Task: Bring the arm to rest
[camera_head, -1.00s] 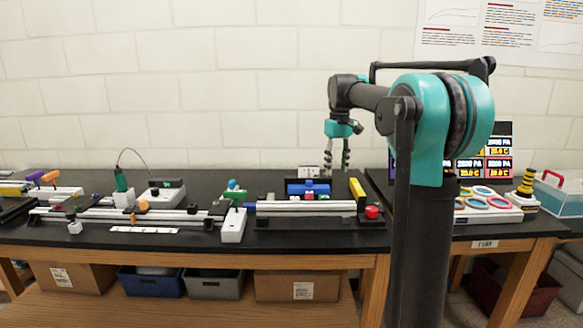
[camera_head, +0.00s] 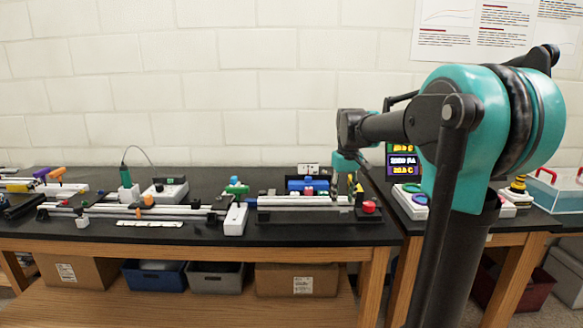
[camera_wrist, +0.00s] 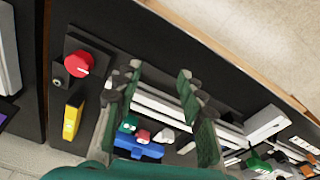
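My gripper (camera_head: 350,180) is at the right end of the near bench in the head view, just over or beside the yellow block and red knob; the exact height is hard to judge. In the wrist view my gripper (camera_wrist: 160,78) has its two green fingers spread apart with grey tips. Nothing is held between them. The light extrusion rails (camera_wrist: 170,105) and a blue holder (camera_wrist: 138,146) show past and between the fingers. The red knob (camera_wrist: 78,64) and yellow block (camera_wrist: 73,118) lie to the left of the fingers.
The black bench top (camera_head: 210,175) carries a white block (camera_head: 236,218) with green parts, the red knob (camera_head: 369,207), the blue holder (camera_head: 308,184) and long rails on the left. A second table with a screen (camera_head: 402,160) stands at right. The air above the bench's left side is free.

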